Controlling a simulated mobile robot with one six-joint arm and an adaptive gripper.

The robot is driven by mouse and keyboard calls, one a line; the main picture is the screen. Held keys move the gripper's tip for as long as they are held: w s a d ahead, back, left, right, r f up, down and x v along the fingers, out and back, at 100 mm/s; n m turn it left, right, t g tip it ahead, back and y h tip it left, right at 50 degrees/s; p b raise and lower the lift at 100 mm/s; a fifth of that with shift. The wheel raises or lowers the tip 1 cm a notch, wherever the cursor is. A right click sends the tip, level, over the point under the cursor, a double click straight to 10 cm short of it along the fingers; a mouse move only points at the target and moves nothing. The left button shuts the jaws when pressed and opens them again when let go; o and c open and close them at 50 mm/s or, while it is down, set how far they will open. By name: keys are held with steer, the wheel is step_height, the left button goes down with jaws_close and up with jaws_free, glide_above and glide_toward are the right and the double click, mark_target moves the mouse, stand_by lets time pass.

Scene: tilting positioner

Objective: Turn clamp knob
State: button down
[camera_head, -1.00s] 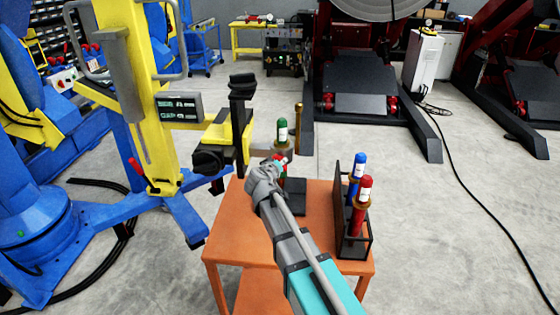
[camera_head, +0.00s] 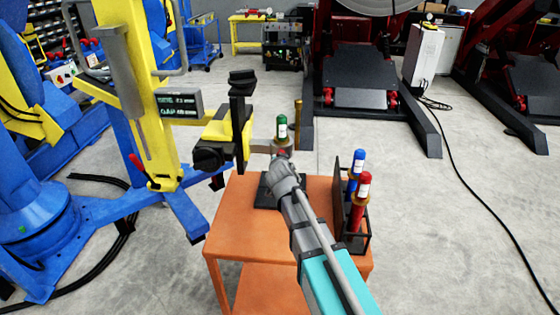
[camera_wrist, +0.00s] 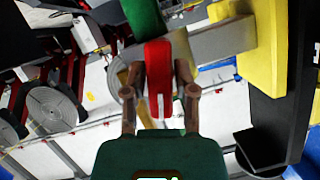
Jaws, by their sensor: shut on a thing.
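The red clamp knob (camera_wrist: 158,80) shows between the two brown fingers of my gripper (camera_wrist: 160,92) in the wrist view, and the gripper is shut on it. In the head view my gripper (camera_head: 283,165) is just below a green cylinder (camera_head: 282,127), and it hides most of the knob. The green cylinder also shows beyond the knob in the wrist view (camera_wrist: 143,18). A grey bar (camera_wrist: 222,40) runs from beside the knob to a yellow block (camera_wrist: 263,45). A display (camera_head: 181,103) with small lit text is on the yellow column.
An orange table (camera_head: 245,235) stands below my arm. A black rack (camera_head: 348,240) on its right side holds a blue cylinder (camera_head: 355,172) and a red cylinder (camera_head: 361,195). The blue and yellow machine (camera_head: 130,95) stands at left.

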steer(key=shift+m+y, duration=0.6)
steer(key=shift+m, duration=0.3)
steer(key=c, duration=0.5)
jaws_free()
